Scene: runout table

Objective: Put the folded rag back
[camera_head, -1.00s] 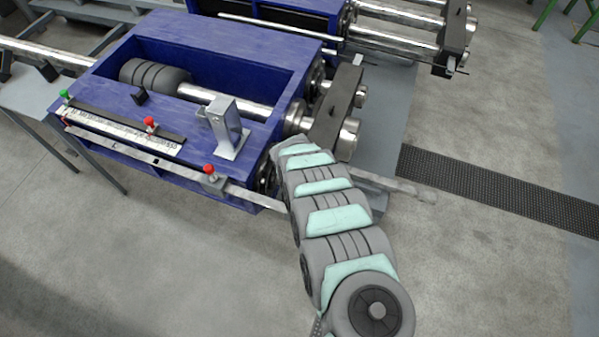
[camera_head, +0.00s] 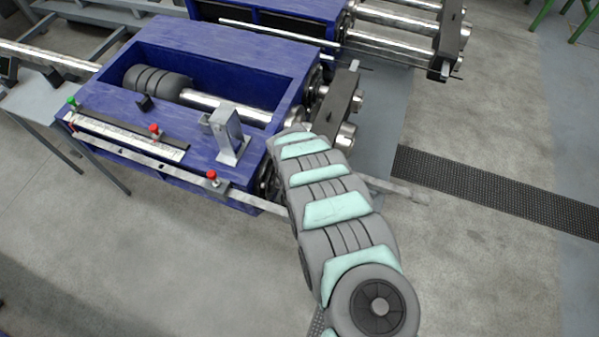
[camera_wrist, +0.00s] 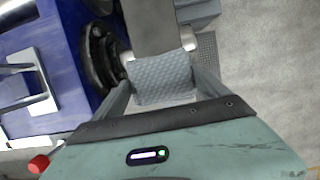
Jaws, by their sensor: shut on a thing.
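The folded rag (camera_wrist: 162,79) is a grey-blue, quilted-looking pad in the wrist view. My gripper (camera_wrist: 163,88) is shut on it, with one finger at each side of the rag. Past the rag lies the dark grey end block (camera_wrist: 150,25) of the blue machine; the rag overlaps its near end in the picture, and I cannot tell whether they touch. In the head view my own arm hides the gripper and the rag.
A flat bar (camera_head: 395,190) juts out to the right. Open concrete floor and a black mat (camera_head: 490,190) lie right.

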